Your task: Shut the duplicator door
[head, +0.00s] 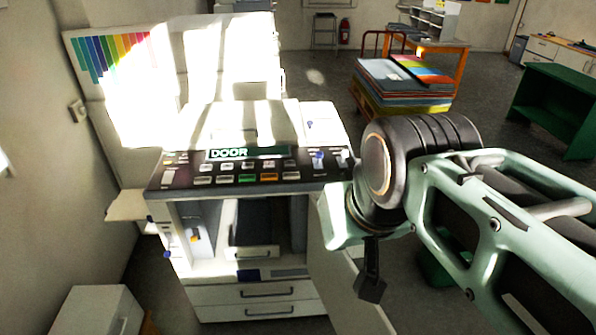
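The duplicator (240,140) stands at the left centre, and its panel display (228,154) reads "DOOR". Its front is open, showing the inside compartment with a grey tray or drum part. The pale door (338,275) stands swung out at the right side of the opening, partly hidden behind my arm and gripper. My gripper (370,288) hangs pointing down in front of the door. Its dark fingers are seen nearly edge-on, so whether they are apart or together, or touch the door, I cannot tell.
Closed drawers (255,300) sit below the opening. A white cabinet (93,312) stands at the lower left, beside the wall. A cart stacked with coloured paper (400,95) stands behind my arm, and a green table (555,105) at the right. Some floor between them is free.

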